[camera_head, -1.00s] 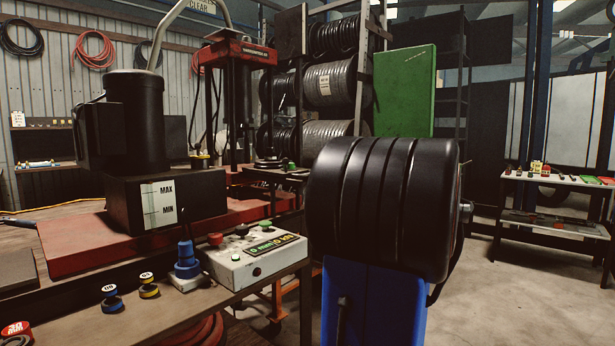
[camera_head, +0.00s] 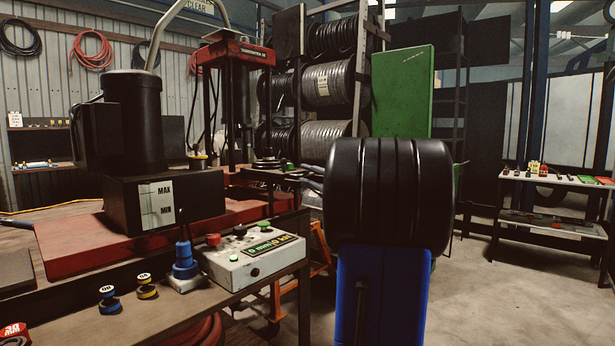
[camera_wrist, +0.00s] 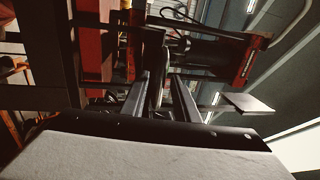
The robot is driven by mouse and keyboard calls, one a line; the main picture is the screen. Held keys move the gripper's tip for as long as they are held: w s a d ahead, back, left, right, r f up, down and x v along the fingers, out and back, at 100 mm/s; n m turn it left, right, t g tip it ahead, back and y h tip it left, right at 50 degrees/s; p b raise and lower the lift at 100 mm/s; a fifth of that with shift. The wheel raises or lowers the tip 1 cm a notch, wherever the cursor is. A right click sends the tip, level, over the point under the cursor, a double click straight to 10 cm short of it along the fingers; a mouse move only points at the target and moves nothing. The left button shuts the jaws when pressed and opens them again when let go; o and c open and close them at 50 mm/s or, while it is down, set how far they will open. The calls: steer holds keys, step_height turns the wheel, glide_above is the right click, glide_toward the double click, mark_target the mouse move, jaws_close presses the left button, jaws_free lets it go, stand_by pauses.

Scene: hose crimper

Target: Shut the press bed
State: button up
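The red-topped press (camera_head: 238,52) stands behind the bench, with dark upright posts. A low dark surface with round parts (camera_head: 268,163) sits at its foot; I cannot tell whether this is the press bed, or how far open it is. In the wrist view, the tilted scene shows a red and black machine part (camera_wrist: 250,62) at the upper right. My gripper (camera_wrist: 162,78) shows there as two dark fingers standing apart, with a dark shape between or behind them. Contact cannot be told. In the head view my gripper is not clearly visible behind my arm.
A control box (camera_head: 254,262) with buttons and a display sits on the bench front, beside a blue joystick (camera_head: 184,262). A black tank unit (camera_head: 134,125) stands on a red base (camera_head: 75,253). Hose reels (camera_head: 328,85) and a green panel (camera_head: 403,90) stand behind. Floor at right is open.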

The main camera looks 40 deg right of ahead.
mark_target(287, 172)
steer(key=shift+w+r, duration=0.1)
steer(key=shift+w, duration=0.2)
jaws_close()
steer(key=x, duration=0.3)
steer(key=f+x, duration=0.1)
steer(key=x, duration=0.5)
steer(key=shift+w+f, duration=0.35)
jaws_free()
steer(key=shift+s, duration=0.1)
